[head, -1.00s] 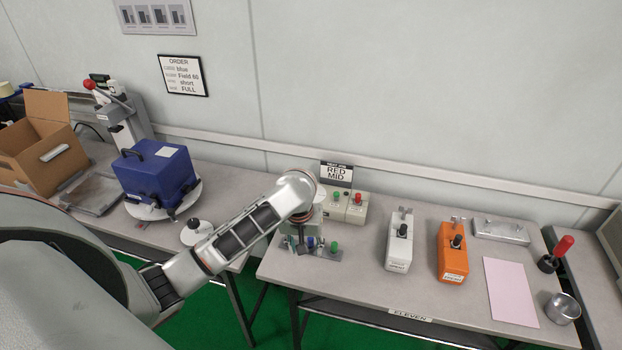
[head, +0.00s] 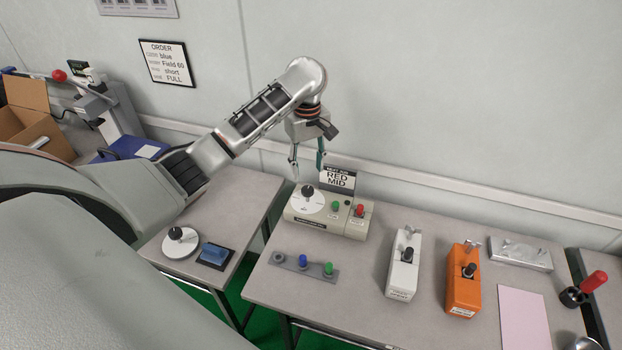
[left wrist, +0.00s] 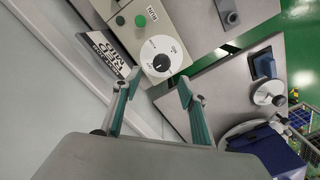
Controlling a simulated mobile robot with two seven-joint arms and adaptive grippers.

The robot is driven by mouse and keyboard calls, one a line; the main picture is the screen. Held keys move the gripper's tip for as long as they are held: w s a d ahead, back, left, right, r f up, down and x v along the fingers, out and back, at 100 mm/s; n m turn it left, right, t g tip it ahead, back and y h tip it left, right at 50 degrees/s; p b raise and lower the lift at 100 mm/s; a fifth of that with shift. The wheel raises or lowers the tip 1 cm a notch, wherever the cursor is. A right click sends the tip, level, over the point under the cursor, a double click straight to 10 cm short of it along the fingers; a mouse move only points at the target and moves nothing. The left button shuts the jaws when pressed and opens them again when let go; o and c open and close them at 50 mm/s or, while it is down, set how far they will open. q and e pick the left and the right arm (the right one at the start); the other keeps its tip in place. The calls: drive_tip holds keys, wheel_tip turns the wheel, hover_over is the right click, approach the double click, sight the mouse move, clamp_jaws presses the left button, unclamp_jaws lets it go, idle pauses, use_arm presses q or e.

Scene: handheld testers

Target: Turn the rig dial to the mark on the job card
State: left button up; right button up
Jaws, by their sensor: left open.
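The rig (head: 327,219) is a beige box on the middle table, with a white round dial and black knob (head: 308,190) at its left end. The dial also shows in the left wrist view (left wrist: 165,50), with small marks around its rim that I cannot read surely. The job card (head: 338,179), behind the rig, reads RED MID. My left gripper (head: 307,166) is open and empty, pointing down above and a little behind the dial. In the left wrist view its fingertips (left wrist: 157,82) stand apart, short of the dial. My right gripper is not in view.
A red plug or button (head: 360,210) sits at the rig's right end. White (head: 402,268) and orange (head: 463,285) testers stand to the right. The wall is close behind.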

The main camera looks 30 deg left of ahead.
sight(307, 189)
use_arm(q)
drive_tip(key=f, duration=0.7)
drive_tip(key=shift+s+d+f, duration=0.1)
drive_tip(key=shift+s, duration=0.15)
drive_tip(key=c, duration=1.1)
